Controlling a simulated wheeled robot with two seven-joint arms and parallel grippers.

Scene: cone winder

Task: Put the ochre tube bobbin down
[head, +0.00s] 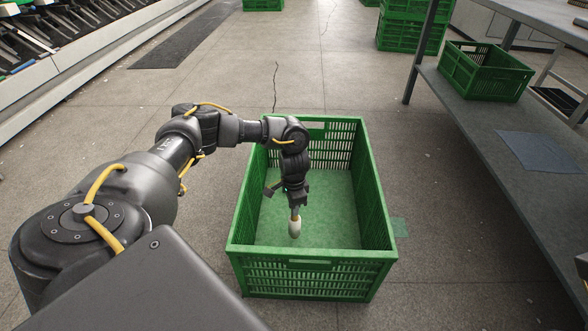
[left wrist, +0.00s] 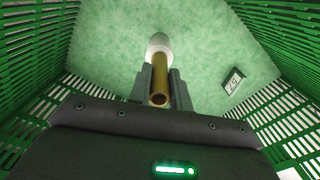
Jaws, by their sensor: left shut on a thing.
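The ochre tube bobbin (head: 295,228) hangs upright inside the large green crate (head: 312,265), with its pale, white-wound end pointing down. In the left wrist view, the bobbin (left wrist: 159,88) shows its hollow ochre tube end towards me and its white part beyond. My left gripper (head: 296,204) points down into the crate and is shut on the tube; its two fingers (left wrist: 160,90) lie on either side of it. I cannot tell whether the white end touches the crate floor.
The crate floor (left wrist: 100,50) around the bobbin looks bare except for a small dark-edged label (left wrist: 233,81). Slatted crate walls surround the gripper. A grey shelf (head: 480,130) with another green crate (head: 486,72) stands at the right. A machine (head: 60,70) runs along the left.

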